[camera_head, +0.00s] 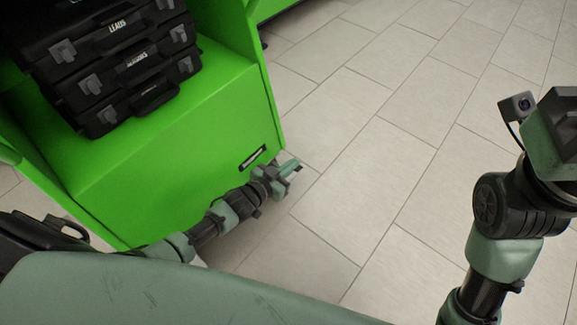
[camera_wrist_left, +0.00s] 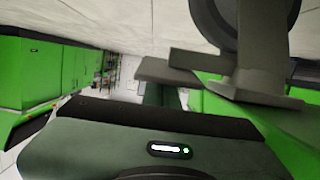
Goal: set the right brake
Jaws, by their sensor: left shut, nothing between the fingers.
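The caster wheel (camera_wrist_left: 245,15) shows large and dark grey at the upper right of the left wrist view, where the floor is at the top. A grey bracket (camera_wrist_left: 250,82) adjoins it, with a flat grey plate (camera_wrist_left: 195,58) reaching left, which may be the brake lever. In the head view the caster is hidden. My left gripper (camera_head: 291,167) is shut and empty, low beside the green cart's lower corner. In the wrist view its front is close to the plate; I cannot tell whether they touch. My right arm is at the right edge, its fingers not clearly visible.
The green cart (camera_head: 205,150) stands at the left and carries stacked black cases (camera_head: 125,65), one labelled LEADS. Tiled floor (camera_head: 360,150) is clear between the cart and my right arm. Green cabinets (camera_wrist_left: 45,70) show farther off in the left wrist view.

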